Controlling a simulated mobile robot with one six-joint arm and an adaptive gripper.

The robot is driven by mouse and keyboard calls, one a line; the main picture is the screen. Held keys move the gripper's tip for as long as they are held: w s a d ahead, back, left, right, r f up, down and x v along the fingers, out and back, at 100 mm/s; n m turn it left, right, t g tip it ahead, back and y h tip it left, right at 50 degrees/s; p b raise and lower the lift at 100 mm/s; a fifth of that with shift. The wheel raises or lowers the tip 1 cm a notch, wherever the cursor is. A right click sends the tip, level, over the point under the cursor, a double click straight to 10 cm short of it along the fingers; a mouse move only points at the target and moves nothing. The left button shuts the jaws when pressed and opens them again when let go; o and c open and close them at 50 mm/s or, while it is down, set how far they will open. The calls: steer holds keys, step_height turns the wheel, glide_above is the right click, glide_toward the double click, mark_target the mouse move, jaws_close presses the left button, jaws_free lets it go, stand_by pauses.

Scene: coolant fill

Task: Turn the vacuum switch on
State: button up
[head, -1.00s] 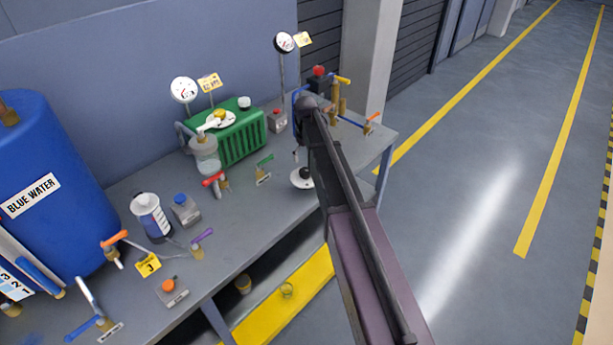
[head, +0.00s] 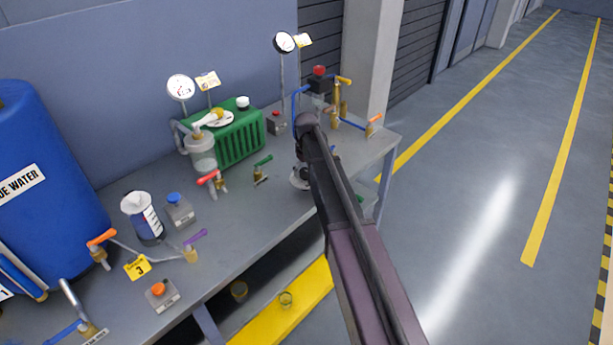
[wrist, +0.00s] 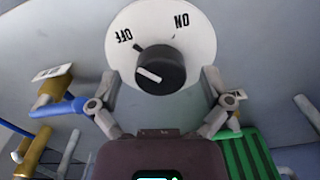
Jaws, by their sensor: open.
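The vacuum switch is a round white dial (wrist: 190,30) marked OFF and ON with a black knob (wrist: 160,70) in its middle, seen close in the wrist view. A small dark pointer at the knob's edge is on the OFF side. How far the fingertips stand above the dial is hard to tell.
A green ribbed pump (head: 240,138) stands left of the dial. A green-handled valve (head: 262,168) is close on the left. The bench's front edge is near; the floor beyond is clear.

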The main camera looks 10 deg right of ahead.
steer(key=shift+f, duration=0.3)
steer(key=shift+c, duration=0.2)
steer(key=c, duration=1.1)
